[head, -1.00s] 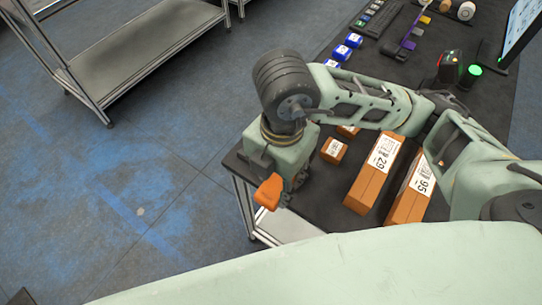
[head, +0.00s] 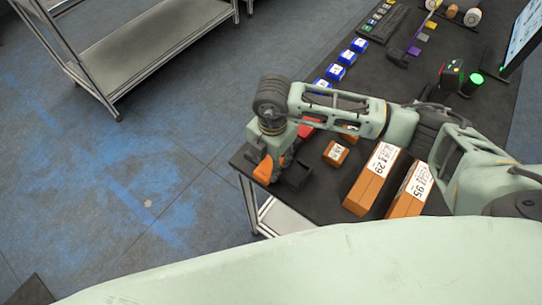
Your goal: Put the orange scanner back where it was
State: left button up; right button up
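The orange scanner (head: 264,170) is at the table's left front edge, under my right gripper (head: 272,158). The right gripper points down and appears shut on it; its fingertips are mostly hidden by the hand and the scanner. A small black open holder (head: 297,175) stands on the dark table just right of the scanner. I cannot tell whether the two touch. My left gripper is not in view.
A small brown box (head: 336,153) and two long labelled boxes, one (head: 371,180) beside the other (head: 410,190), lie right of the holder. A red item (head: 306,128) is partly behind my arm. Blue boxes (head: 347,57), a keyboard (head: 384,20) and a monitor (head: 523,35) are farther back.

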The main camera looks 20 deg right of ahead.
aim_at(271, 162)
jog(key=shift+f, duration=0.1)
jog(key=shift+f, duration=0.15)
jog(key=o, duration=1.4)
jog(key=shift+c, duration=0.2)
notch_tip(271, 162, up, 12)
jog(key=b, duration=0.3)
jog(key=shift+r, duration=0.2)
jog(key=shift+w+d, duration=0.1)
